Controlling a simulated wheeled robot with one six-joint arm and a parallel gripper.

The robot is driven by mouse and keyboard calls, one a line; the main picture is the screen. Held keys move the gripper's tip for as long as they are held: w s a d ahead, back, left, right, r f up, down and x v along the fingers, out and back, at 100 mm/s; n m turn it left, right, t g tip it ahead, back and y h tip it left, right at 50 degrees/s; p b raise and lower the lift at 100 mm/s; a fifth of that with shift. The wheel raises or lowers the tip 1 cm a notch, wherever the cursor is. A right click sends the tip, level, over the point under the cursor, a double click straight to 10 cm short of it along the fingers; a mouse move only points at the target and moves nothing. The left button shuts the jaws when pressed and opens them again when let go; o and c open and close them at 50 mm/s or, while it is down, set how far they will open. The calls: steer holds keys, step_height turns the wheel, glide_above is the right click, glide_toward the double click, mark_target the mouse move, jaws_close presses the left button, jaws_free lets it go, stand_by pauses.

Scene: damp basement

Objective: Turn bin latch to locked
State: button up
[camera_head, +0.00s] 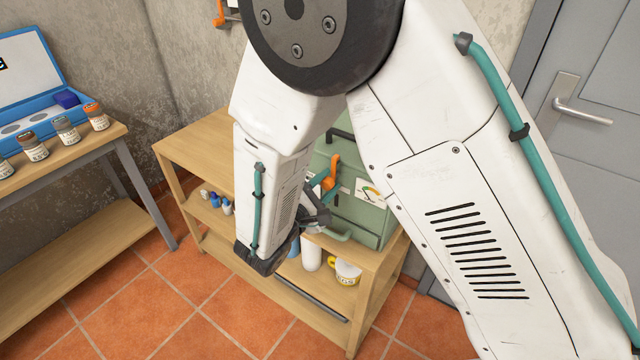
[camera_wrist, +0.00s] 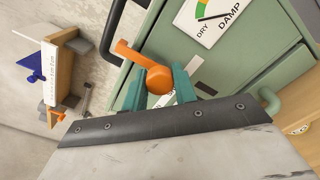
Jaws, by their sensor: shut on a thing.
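The green bin (camera_head: 380,212) stands on the wooden shelf unit, partly hidden behind my arm. Its orange latch (camera_head: 331,172) is on the front face; in the wrist view the latch (camera_wrist: 158,79) shows a round hub with a bar pointing up and left. My gripper (camera_wrist: 164,90) has its teal fingertips on either side of the hub and is shut on the latch. In the head view my wrist hides part of the gripper. A DRY/DAMP dial label (camera_wrist: 212,18) is on the bin beside the latch. The latch's position marks cannot be made out.
The wooden shelf unit (camera_head: 200,145) holds small bottles and a yellow-labelled container (camera_head: 345,271) below the bin. A table at left carries a blue case (camera_head: 40,95) and several jars. A grey door (camera_head: 590,160) is at right. Tiled floor is open in front.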

steer(key=o, duration=1)
steer(key=shift+d, duration=0.1)
steer(key=shift+c, duration=0.2)
steer(key=v, duration=0.8)
steer(key=s+d+r+m+g, duration=0.3)
steer(key=s+d+m+g, duration=0.15)
steer(key=d+g, duration=0.3)
steer(key=s+d+r+m+g, duration=0.2)
steer(key=s+d+m+g, duration=0.1)
steer(key=s+d+g, duration=0.5)
steer(key=s+d+r+m+t+y, duration=0.2)
steer(key=s+d+r+m+y, duration=0.6)
steer(key=d+r+m+y, duration=0.3)
steer(key=shift+s+r+m+t, duration=0.35)
steer(key=shift+r, duration=0.45)
